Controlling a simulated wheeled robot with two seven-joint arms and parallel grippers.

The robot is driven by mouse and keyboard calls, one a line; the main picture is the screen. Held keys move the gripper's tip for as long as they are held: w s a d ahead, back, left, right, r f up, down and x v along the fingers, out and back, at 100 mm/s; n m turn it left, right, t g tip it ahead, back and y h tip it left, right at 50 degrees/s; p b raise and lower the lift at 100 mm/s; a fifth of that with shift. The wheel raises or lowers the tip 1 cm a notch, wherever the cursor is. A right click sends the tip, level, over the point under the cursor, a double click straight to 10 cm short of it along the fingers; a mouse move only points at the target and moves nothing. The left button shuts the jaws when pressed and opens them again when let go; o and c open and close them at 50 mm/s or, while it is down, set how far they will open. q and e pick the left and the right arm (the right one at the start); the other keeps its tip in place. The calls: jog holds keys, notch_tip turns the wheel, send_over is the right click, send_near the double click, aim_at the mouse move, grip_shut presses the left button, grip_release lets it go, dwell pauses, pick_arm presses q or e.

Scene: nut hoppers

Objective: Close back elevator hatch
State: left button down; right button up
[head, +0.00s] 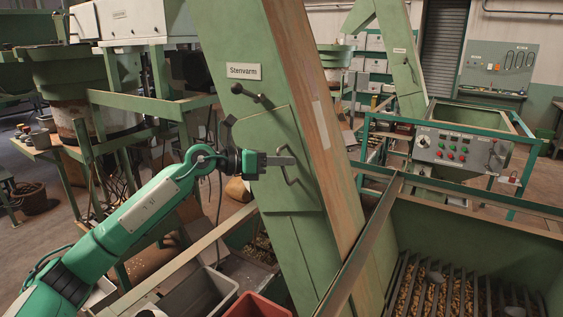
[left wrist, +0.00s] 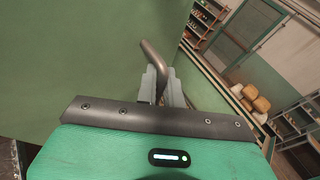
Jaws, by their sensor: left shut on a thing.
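The green slanted elevator (head: 225,35) with the "Stenvarm" label stands in the middle of the head view. On its face is a hatch panel (head: 265,130) with a bent metal handle (head: 290,178). The panel looks close to flush with the face; I cannot tell whether a small gap is left. A dark lever with a ball knob (head: 248,93) sits above the hatch. My left gripper (head: 284,160) is at the handle, shut on it. In the left wrist view the handle (left wrist: 153,58) rises from between the grey fingers (left wrist: 160,88). My right gripper is not in view.
A grated hopper (head: 455,285) with nuts lies at the right. A control panel (head: 460,148) stands behind it on a green frame. Grey and red bins (head: 258,306) sit below the elevator. A second elevator (head: 398,55) stands farther back. Green frame rails lie behind my left arm.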

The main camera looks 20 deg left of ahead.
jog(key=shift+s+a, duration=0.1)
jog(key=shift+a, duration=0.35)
pick_arm(q)
jog(key=c, duration=1.5)
grip_release()
jog(key=shift+c, duration=0.2)
jog(key=shift+s, duration=0.1)
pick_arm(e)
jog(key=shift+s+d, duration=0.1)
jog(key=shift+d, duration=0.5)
pick_arm(q)
jog(key=shift+a, duration=0.15)
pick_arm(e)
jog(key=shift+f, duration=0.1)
